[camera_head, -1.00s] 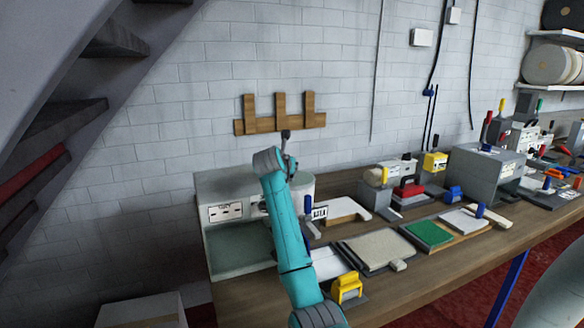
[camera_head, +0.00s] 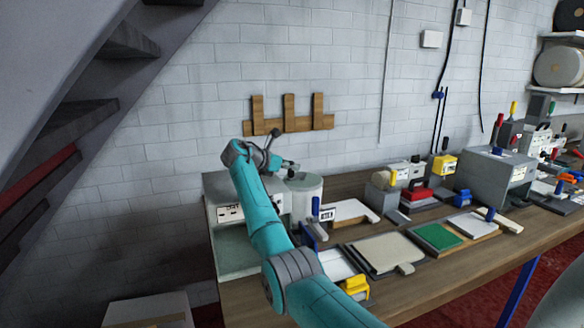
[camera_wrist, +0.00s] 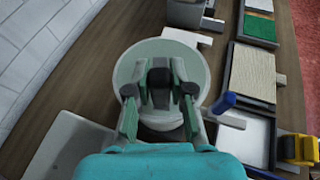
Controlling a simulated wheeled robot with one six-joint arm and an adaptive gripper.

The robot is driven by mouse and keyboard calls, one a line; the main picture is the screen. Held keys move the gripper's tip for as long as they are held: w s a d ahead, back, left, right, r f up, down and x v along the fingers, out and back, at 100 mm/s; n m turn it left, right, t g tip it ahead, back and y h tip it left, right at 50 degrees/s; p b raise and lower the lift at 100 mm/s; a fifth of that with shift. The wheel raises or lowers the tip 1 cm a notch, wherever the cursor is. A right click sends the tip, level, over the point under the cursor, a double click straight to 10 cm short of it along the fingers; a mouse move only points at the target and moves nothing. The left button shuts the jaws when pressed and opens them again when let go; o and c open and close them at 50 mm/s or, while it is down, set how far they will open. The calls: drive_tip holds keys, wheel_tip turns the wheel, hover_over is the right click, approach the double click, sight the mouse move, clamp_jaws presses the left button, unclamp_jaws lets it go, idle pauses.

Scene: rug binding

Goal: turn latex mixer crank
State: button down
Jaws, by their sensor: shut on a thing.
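The latex mixer is a grey-white machine (camera_head: 230,195) at the left end of the bench, with a round pale drum (camera_head: 309,190) at its right. In the wrist view the drum's pale green round top (camera_wrist: 133,62) lies below my gripper (camera_wrist: 160,92). The two fingers are closed about a dark knob (camera_wrist: 160,80), which appears to be the crank handle. The rest of the crank is hidden by the gripper. In the head view my gripper (camera_head: 288,166) is over the top of the mixer, near the drum, and my teal arm hides part of the machine's front.
A blue-handled tool (camera_head: 316,207), a white tray (camera_head: 336,264) and a yellow block (camera_head: 355,286) are close right of the mixer. A beige panel (camera_head: 385,252) and a green pad (camera_head: 436,236) lie farther right. A wooden rack (camera_head: 290,123) hangs on the wall behind.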

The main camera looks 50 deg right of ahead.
drive_tip(key=shift+w+m+g+y, duration=0.35)
drive_tip(key=shift+m+g+y, duration=0.05)
drive_tip(key=shift+m+g, duration=0.45)
idle(0.3)
drive_tip(key=c, duration=1)
unclamp_jaws()
drive_tip(key=shift+d, duration=0.1)
drive_tip(key=v, duration=1.2)
drive_tip(key=shift+f, duration=0.15)
drive_tip(key=shift+c, duration=0.3)
